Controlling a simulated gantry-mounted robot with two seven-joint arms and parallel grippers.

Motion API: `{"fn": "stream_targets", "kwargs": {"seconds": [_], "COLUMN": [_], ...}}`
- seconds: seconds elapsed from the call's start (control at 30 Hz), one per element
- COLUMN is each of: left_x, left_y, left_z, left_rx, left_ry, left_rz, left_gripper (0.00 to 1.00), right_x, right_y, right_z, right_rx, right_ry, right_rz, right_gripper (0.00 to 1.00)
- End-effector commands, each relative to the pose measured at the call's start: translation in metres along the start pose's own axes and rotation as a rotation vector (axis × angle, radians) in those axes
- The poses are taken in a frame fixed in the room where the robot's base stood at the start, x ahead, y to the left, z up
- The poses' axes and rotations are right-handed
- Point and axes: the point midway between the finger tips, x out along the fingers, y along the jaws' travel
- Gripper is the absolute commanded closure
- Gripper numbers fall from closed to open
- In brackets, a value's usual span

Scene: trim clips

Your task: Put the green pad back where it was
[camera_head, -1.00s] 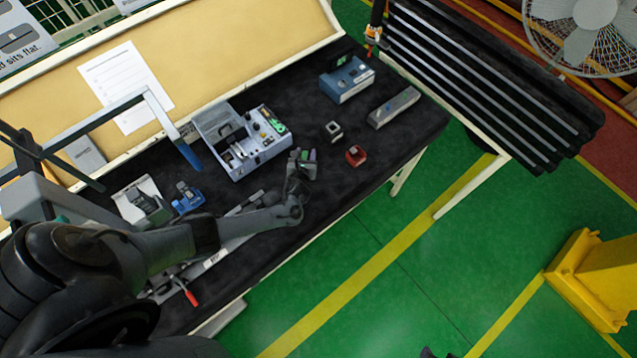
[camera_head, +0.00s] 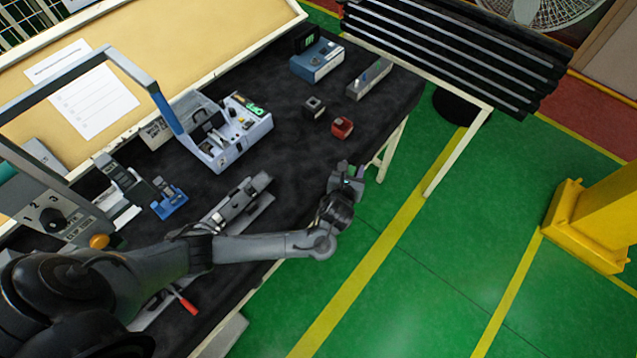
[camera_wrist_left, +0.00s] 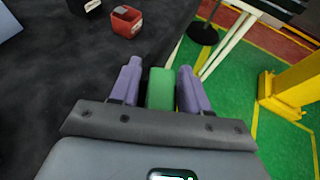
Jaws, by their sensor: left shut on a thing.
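The green pad (camera_wrist_left: 160,88) is held between the two purple fingers of my left gripper (camera_wrist_left: 160,85) in the left wrist view. In the head view my left gripper (camera_head: 346,178) is over the front edge of the dark table, and the pad is hardly visible there. The gripper is shut on the pad. The spot where the pad was before cannot be told from these frames. My right gripper is not in view.
A grey case with instruments (camera_head: 222,131), a blue device (camera_head: 317,61) and a grey block (camera_head: 369,79) stand further back. A clamp rail (camera_head: 240,203) lies left of the gripper.

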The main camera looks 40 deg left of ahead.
Motion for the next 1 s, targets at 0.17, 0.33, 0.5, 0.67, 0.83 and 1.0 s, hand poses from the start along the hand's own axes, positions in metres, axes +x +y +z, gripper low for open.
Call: {"fn": "stream_targets", "kwargs": {"seconds": [0.17,0.33,0.5,0.67,0.83,1.0], "left_x": [0.013,0.030,0.043,0.051,0.054,0.061], "left_y": [0.028,0.062,0.090,0.104,0.109,0.108], "left_z": [-0.015,-0.030,-0.043,-0.051,-0.056,-0.075], "left_rx": [0.004,0.004,0.002,0.001,0.000,-0.001], "left_ry": [0.001,0.001,0.001,0.001,0.000,0.003], "left_rz": [0.005,0.005,0.003,0.002,0.001,0.002], "left_gripper": [0.89,0.89,0.89,0.89,0.89,0.89], "right_x": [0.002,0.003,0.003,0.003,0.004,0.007], "right_y": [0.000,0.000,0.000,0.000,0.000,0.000], "right_z": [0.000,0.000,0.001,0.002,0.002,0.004], "right_rx": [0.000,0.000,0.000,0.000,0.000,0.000], "right_ry": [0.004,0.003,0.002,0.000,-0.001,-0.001], "right_rz": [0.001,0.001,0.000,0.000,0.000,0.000], "right_gripper": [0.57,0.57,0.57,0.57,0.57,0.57]}}
